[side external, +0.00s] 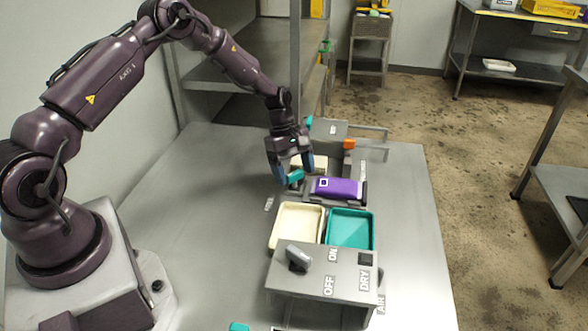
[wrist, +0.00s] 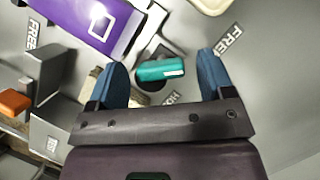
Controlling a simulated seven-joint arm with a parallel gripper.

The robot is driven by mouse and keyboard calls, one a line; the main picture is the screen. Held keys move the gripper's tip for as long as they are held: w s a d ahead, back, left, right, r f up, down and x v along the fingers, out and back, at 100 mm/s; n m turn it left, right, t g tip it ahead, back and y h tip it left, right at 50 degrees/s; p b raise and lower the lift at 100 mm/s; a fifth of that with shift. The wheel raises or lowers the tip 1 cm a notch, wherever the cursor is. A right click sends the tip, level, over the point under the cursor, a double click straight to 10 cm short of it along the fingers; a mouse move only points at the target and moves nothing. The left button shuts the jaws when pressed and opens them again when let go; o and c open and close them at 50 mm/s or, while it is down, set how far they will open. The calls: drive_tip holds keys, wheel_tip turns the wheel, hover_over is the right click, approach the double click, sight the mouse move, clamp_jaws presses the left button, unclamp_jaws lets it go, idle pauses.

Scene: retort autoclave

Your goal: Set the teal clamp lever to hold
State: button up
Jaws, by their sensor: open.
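The teal clamp lever (wrist: 160,70) lies between the two blue fingers of my gripper (wrist: 162,68) in the wrist view, with a visible gap on each side. In the side external view, my gripper (side external: 292,172) is open and low over the teal lever (side external: 294,177), left of a purple block (side external: 338,188) in a dark holder. The lever's exact setting is hard to tell.
A cream tray (side external: 274,235) and a teal tray (side external: 374,235) sit nearer the camera, before a grey panel (side external: 312,284) with a knob (side external: 298,257) and ON, OFF labels. An orange part (side external: 349,144) stands behind the purple block. The bench (side external: 190,220) is clear to the left.

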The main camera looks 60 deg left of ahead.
drive_tip(key=c, duration=0.9)
drive_tip(key=shift+m, duration=0.4)
drive_tip(key=m+g, duration=0.1)
drive_tip(key=m, duration=0.2)
drive_tip(key=shift+w+m+g, duration=0.1)
drive_tip(key=shift+m+g, duration=0.2)
drive_tip(key=m, duration=0.2)
drive_tip(key=m+g+y, duration=0.1)
drive_tip(key=m, duration=0.1)
drive_tip(key=shift+m+g, duration=0.3)
drive_tip(key=m+y, duration=0.1)
drive_tip(key=m, duration=0.3)
drive_tip(key=shift+w+d+m+g+y, duration=0.1)
drive_tip(key=shift+m+g+y, duration=0.2)
drive_tip(key=shift+g+y, duration=0.1)
drive_tip(key=shift+m+y, duration=0.8)
drive_tip(key=shift+m, duration=1.4)
